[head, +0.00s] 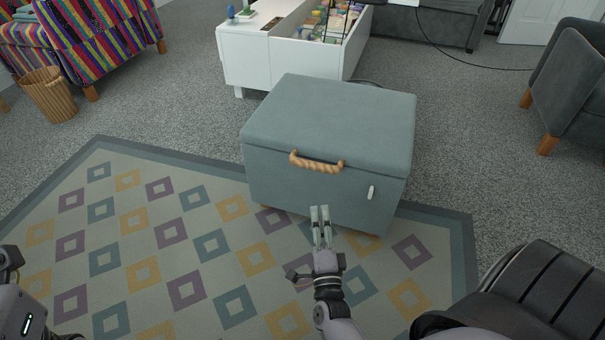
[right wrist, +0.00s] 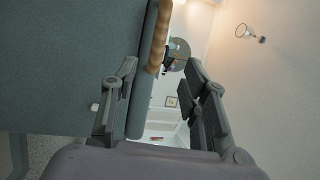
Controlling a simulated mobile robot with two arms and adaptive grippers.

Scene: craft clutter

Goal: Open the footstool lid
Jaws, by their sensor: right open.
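The footstool (head: 310,185) is a blue-grey padded box on the rug, and its lid (head: 335,108) is closed. A tan rope-like handle (head: 316,163) is on the front near the lid's edge. My right gripper (head: 320,210) is open and empty, in front of the footstool and below the handle in the picture. In the right wrist view, the footstool side (right wrist: 70,65) fills the left, the handle (right wrist: 158,38) shows at the top, and my right gripper (right wrist: 160,95) has its fingers spread. Part of my left arm shows at the lower left of the head view; its fingers are not visible.
A patterned rug (head: 130,255) lies under and in front of the footstool. A white open cabinet (head: 255,62) with craft items stands behind it. A wicker basket (head: 48,95) and striped armchair (head: 85,35) are at left, a grey armchair (head: 570,90) at right. Grey carpet is free between.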

